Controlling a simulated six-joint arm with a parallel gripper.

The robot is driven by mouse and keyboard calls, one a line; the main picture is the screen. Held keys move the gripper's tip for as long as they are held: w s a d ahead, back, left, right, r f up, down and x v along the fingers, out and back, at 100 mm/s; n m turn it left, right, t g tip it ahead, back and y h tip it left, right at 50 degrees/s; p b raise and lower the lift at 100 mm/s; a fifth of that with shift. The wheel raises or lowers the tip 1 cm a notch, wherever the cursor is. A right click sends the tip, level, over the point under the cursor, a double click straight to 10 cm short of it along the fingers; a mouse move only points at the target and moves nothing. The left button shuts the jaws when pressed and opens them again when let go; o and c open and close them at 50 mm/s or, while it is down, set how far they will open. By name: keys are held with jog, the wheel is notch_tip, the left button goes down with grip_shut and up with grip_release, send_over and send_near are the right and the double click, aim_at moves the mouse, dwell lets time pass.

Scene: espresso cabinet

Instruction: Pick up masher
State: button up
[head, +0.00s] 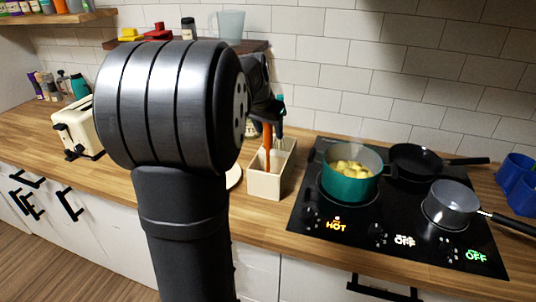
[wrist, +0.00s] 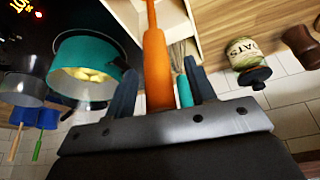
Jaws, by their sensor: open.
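An orange-handled utensil, which I take to be the masher, stands in the cream utensil holder (head: 264,184). Its handle (head: 267,142) rises above the rim and its lower end is hidden inside. My gripper (head: 266,110) is over the holder, partly hidden behind my arm in the head view. In the wrist view my gripper (wrist: 160,72) is open, with one dark finger on each side of the orange handle (wrist: 157,65). Gaps show between the fingers and the handle.
A teal-handled whisk (wrist: 184,88) shares the holder, close to one finger. Right of the holder, a green pot (head: 350,185) with yellow pieces stands on the black cooktop (head: 400,258), with a pan (head: 415,160) and a saucepan (head: 450,207). A toaster (head: 76,130) stands left.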

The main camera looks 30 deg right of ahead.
jog(key=shift+d+f, duration=0.15)
jog(key=shift+f, duration=0.3)
jog(key=shift+w, duration=0.1)
jog(key=shift+c, duration=0.2)
jog(key=c, duration=1)
jog(key=shift+r, duration=0.2)
